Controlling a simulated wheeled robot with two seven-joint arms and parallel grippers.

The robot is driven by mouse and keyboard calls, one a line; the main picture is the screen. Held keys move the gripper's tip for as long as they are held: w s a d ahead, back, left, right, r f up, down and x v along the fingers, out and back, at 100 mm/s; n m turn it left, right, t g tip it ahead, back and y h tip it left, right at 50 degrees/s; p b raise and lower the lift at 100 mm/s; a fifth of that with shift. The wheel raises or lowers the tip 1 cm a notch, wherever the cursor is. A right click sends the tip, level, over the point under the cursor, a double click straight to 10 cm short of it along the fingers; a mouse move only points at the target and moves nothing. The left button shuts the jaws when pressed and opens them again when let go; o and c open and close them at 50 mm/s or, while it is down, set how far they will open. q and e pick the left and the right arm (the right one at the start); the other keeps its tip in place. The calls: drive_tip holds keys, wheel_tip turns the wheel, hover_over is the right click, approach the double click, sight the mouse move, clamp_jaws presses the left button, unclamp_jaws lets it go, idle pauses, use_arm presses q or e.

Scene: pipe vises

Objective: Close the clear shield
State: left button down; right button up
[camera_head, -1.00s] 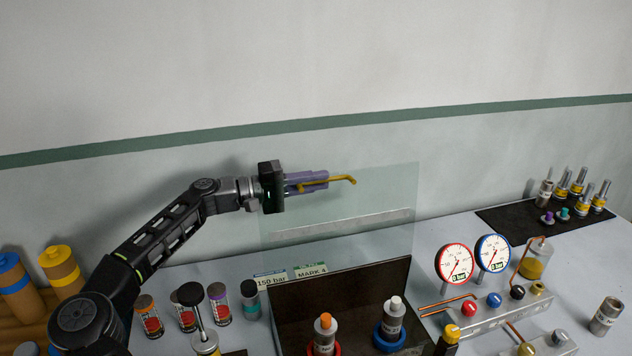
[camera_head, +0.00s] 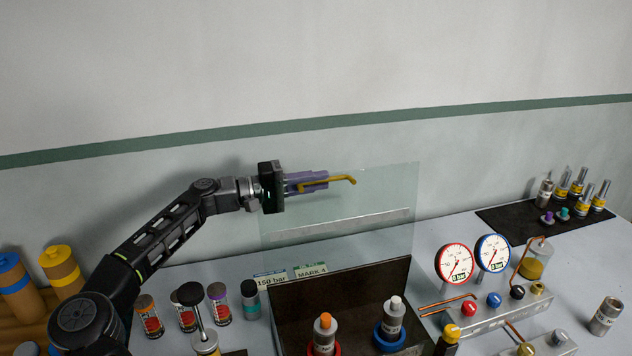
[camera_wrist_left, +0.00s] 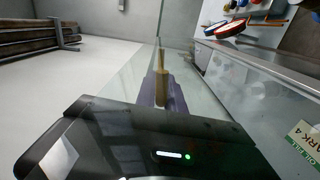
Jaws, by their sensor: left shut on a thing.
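The clear shield (camera_head: 385,200) stands raised and nearly upright above the dark open box (camera_head: 340,282). A yellow handle (camera_head: 342,180) runs along its top edge. My left gripper (camera_head: 314,183) has its purple fingers at the left part of the handle and is shut on it. In the left wrist view the yellow handle (camera_wrist_left: 162,82) sits between the purple fingers (camera_wrist_left: 160,97), with the shield (camera_wrist_left: 185,75) beside it. Inside the box stand an orange-topped cylinder (camera_head: 325,332) in a red ring and a white-topped cylinder (camera_head: 394,318) in a blue ring. My right gripper is not in view.
Red and blue pressure gauges (camera_head: 474,258) and a valve block (camera_head: 495,305) stand right of the box. Several small jars (camera_head: 219,303) stand to its left. A black mat (camera_head: 540,220) with fittings lies at the back right.

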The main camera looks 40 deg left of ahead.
use_arm(q)
drive_tip(key=shift+f, duration=0.3)
drive_tip(key=shift+s+d+b, duration=0.2)
drive_tip(key=shift+b, duration=0.1)
drive_tip(key=s+d+b, duration=0.1)
drive_tip(key=d, duration=0.1)
drive_tip(key=s+d+r+b, duration=0.1)
drive_tip(key=s, duration=0.1)
drive_tip(key=shift+d+b, duration=0.3)
drive_tip(key=shift+d, duration=0.1)
drive_tip(key=shift+s, duration=0.1)
drive_tip(key=c, duration=1.5)
unclamp_jaws()
drive_tip(key=shift+r, duration=0.2)
drive_tip(key=p, duration=0.2)
hover_over(288, 224)
drive_tip(key=shift+w+d, duration=0.3)
drive_tip(key=shift+w, duration=0.15)
drive_tip(key=shift+s+a, duration=0.3)
drive_tip(key=shift+s, duration=0.15)
